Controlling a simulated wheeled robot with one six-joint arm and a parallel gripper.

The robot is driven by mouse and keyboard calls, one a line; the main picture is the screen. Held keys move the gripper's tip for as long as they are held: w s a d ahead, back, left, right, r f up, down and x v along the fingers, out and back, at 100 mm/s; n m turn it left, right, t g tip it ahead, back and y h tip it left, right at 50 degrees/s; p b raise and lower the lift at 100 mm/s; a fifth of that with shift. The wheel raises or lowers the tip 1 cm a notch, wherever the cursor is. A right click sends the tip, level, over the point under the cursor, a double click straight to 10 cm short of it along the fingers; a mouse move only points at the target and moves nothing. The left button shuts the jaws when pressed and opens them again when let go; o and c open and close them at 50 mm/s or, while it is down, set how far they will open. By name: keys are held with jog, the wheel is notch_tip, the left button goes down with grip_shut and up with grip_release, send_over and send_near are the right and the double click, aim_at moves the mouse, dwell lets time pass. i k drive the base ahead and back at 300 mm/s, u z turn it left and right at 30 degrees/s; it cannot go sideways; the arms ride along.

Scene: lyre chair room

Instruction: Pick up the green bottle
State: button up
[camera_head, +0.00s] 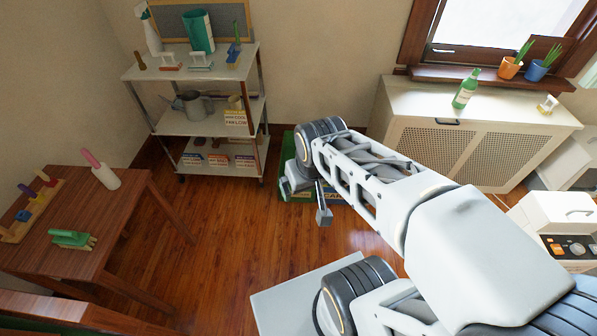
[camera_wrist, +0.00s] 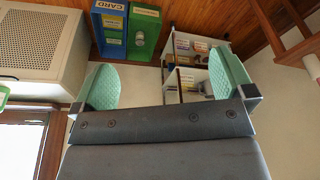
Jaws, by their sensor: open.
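The green bottle (camera_head: 466,90) stands upright on the white radiator cabinet (camera_head: 415,97) below the window, in the head view. It has a pale label. My gripper (camera_head: 305,197) is left of the cabinet and well away from the bottle, above the floor near the shelf cart. In the wrist view, my gripper (camera_wrist: 168,82) shows two teal-padded fingers spread wide with nothing between them. A pale green edge at the far left of the wrist view is too cut off to identify.
Two potted plants (camera_head: 523,65) stand on the windowsill behind the bottle. A small white-and-yellow item (camera_head: 547,104) is on the cabinet's right end. A loaded metal shelf cart (camera_head: 190,72) stands at the back. A wooden table (camera_head: 70,225) is at left.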

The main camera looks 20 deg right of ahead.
aim_at(469, 85)
jog(key=z, duration=1.85)
